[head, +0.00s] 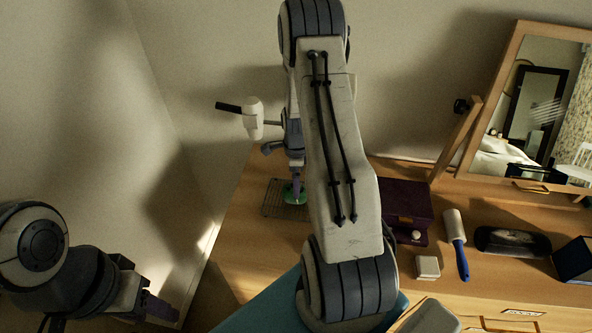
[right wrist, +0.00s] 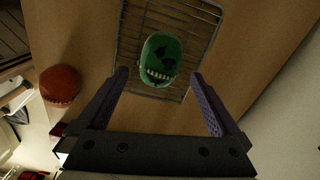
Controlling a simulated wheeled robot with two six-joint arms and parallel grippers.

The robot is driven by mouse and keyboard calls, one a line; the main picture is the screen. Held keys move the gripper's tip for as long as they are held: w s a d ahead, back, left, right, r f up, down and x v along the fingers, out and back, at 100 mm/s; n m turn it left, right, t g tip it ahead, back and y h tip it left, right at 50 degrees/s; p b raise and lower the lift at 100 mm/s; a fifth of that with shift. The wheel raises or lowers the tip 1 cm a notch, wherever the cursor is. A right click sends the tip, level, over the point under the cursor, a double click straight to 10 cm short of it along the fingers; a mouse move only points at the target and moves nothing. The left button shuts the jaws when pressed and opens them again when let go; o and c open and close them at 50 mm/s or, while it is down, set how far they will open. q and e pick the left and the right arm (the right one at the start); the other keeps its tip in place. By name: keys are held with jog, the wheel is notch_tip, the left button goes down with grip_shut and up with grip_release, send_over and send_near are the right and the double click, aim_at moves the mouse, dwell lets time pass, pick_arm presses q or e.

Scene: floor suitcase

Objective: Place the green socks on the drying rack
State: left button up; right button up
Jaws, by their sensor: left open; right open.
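The green socks (right wrist: 160,58), a rounded bundle with a dark and white face-like pattern, lie on the wire drying rack (right wrist: 128,40) in the right wrist view. In the head view the socks (head: 288,194) show as a small green patch on the rack (head: 271,207), partly hidden by my right gripper. My right gripper (right wrist: 159,77) is open, its purple fingers apart on either side of the socks' near end and not closed on them. My left gripper (head: 160,306) is open and empty at the lower left of the head view, away from the rack.
A dark purple box (head: 408,198), a lint roller (head: 455,236), a dark tray (head: 512,241) and a framed mirror (head: 548,110) stand right of the rack on the wooden top. A red round object (right wrist: 60,84) shows beside the rack. Bare wood lies in front of the rack.

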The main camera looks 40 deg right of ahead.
notch_tip(320, 180, up, 6)
jog(key=b, duration=0.1)
jog(key=s+a+r+n, duration=0.1)
jog(key=a+r+n, duration=0.5)
jog(key=a, duration=0.5)
jog(key=s+a+r+n, duration=0.1)
jog(key=a+r+n, duration=0.3)
jog(key=a+n, duration=0.5)
jog(key=s+a+r+n, duration=0.2)
jog(key=s+a+n, duration=0.5)
jog(key=s+n, duration=0.2)
jog(key=s+a+r+n+y, duration=0.1)
jog(key=s+a+r+n, duration=0.2)
jog(key=s+a+n, duration=0.4)
jog(key=s+n, duration=0.2)
jog(key=s, duration=0.1)
jog(key=shift+a+r, duration=0.15)
jog(key=shift+r, duration=0.15)
notch_tip(320, 180, down, 4)
jog(key=b, duration=0.4)
